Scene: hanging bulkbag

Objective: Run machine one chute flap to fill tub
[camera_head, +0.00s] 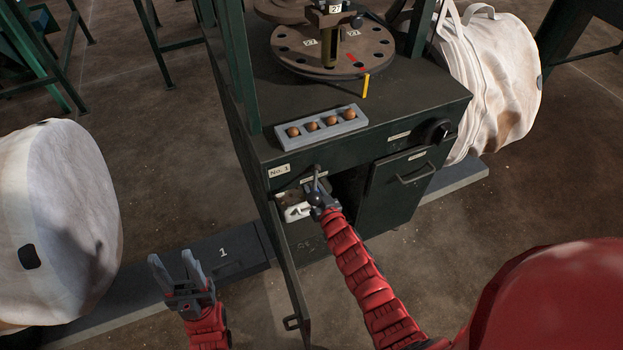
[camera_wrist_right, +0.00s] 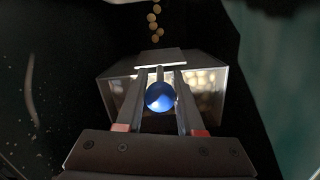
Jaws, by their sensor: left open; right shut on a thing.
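The green machine marked No. 1 (camera_head: 279,171) stands at centre with a low opening in its front. My right gripper (camera_head: 316,192) is at this opening, shut on a lever with a round knob. In the right wrist view the knob (camera_wrist_right: 160,97) is blue and sits between the fingers. Behind it is a grey metal chute (camera_wrist_right: 120,88) with tan round pieces (camera_wrist_right: 207,80) showing. Several more pieces (camera_wrist_right: 155,20) form a line beyond it. A white tub (camera_head: 297,212) is partly visible in the opening; its fill level is unclear. My left gripper (camera_head: 174,263) is open and empty at lower left.
A grey holder (camera_head: 322,127) with several brown balls lies on the machine top, before a round drilled plate (camera_head: 333,52). An open door (camera_head: 287,265) juts forward below the opening. White bulk bags stand left (camera_head: 60,225) and right (camera_head: 497,75).

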